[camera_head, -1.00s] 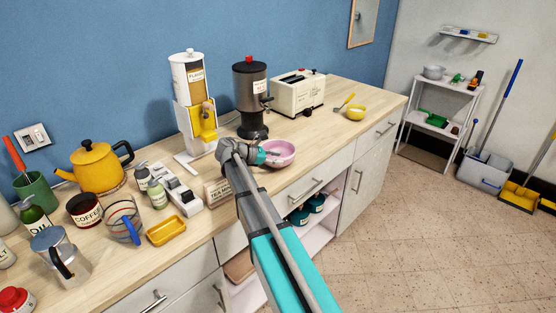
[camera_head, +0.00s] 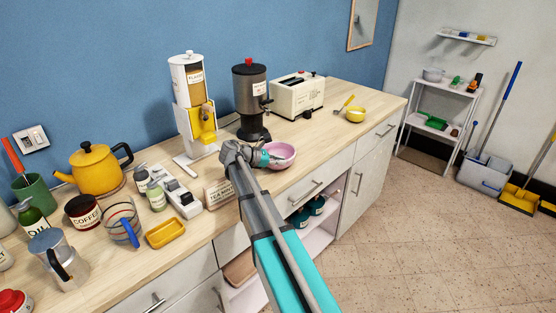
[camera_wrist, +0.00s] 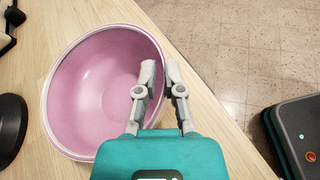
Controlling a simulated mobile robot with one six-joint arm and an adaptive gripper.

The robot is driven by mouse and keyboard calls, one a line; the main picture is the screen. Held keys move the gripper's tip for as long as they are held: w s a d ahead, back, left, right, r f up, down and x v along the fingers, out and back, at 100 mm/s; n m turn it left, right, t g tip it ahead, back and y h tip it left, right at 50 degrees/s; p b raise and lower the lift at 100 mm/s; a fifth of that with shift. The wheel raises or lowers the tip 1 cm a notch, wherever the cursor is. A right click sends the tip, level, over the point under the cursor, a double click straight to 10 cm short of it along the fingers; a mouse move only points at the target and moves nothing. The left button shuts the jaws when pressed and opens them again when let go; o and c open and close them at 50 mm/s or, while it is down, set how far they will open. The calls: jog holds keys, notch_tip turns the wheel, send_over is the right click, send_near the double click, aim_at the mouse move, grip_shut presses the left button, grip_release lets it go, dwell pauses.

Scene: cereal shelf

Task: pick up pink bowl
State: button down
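The pink bowl (camera_head: 281,153) is by the front edge of the wooden counter, in front of the dark dispenser. It fills the left half of the wrist view (camera_wrist: 95,90), its opening facing the camera. My gripper (camera_head: 266,158) is at the bowl's near side. In the wrist view my gripper's fingers (camera_wrist: 160,72) are close together, one inside the bowl and one outside, with the rim pinched between them. Part of the rim is hidden behind the fingers and the teal gripper body. I cannot tell whether the bowl's base is touching the counter.
The dark dispenser (camera_head: 250,95) and a white-yellow cereal dispenser (camera_head: 190,110) stand behind. A toaster (camera_head: 297,95) and a yellow bowl (camera_head: 356,115) are to the right. A small sign (camera_head: 218,192) and yellow tray (camera_head: 166,233) lie left.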

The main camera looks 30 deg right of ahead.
jog(key=shift+r, duration=0.1)
dwell(0.6)
notch_tip(320, 180, up, 2)
jog(key=p, duration=0.2)
jog(key=shift+r+p, duration=0.25)
jog(key=shift+p, duration=0.05)
jog(key=s+a+r+p, duration=0.6)
jog(key=s+r+p, duration=0.4)
jog(key=s, duration=0.2)
jog(key=shift+s+a+r, duration=0.15)
jog(key=shift+s+a, duration=0.05)
jog(key=shift+a, duration=0.05)
